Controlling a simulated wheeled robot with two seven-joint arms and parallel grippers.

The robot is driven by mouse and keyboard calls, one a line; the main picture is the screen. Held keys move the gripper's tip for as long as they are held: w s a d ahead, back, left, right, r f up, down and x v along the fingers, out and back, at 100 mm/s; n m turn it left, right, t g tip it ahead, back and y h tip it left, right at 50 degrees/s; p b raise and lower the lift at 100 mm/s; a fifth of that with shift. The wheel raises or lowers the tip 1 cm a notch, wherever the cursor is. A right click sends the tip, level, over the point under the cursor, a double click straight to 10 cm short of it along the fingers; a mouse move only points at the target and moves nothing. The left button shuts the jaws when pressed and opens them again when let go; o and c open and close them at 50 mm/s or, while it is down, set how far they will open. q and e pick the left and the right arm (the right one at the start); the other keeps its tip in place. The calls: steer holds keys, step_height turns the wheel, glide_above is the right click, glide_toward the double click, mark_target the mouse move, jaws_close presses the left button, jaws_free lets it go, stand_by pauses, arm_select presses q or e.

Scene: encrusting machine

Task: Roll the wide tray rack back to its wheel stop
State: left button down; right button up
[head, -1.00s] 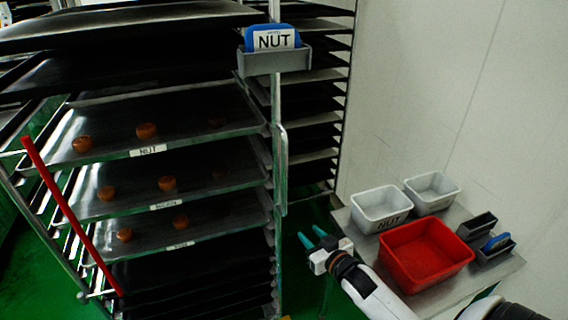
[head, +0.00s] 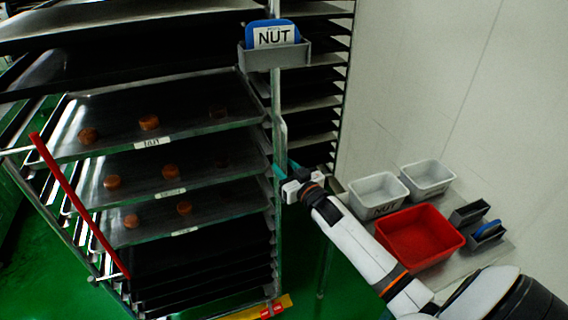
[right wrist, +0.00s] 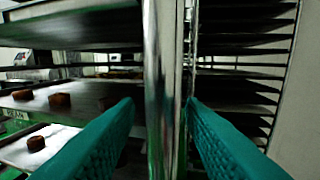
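The wide tray rack (head: 150,148) stands at the left in the head view, with trays of round brown pieces and a NUT sign in a grey holder on its front post. A vertical metal handle (head: 282,128) runs along its right side. My right gripper (head: 284,169) is at the lower part of this handle. In the right wrist view its teal fingers (right wrist: 160,105) are apart, one on each side of an upright metal bar (right wrist: 158,60); I cannot tell whether they touch it. A yellow piece with red parts (head: 262,309) lies on the floor at the rack's foot, possibly the wheel stop. My left gripper is out of view.
A second rack of dark trays (head: 318,92) stands behind, beside the pale wall (head: 440,80). A metal table (head: 462,268) at the right holds white bins, a red bin (head: 418,237) and grey holders, under my right arm. A slanting red bar (head: 80,205) crosses the rack's left side.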

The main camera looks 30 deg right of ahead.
steer(key=shift+w, duration=0.45)
steer(key=shift+c, duration=0.3)
jaws_close()
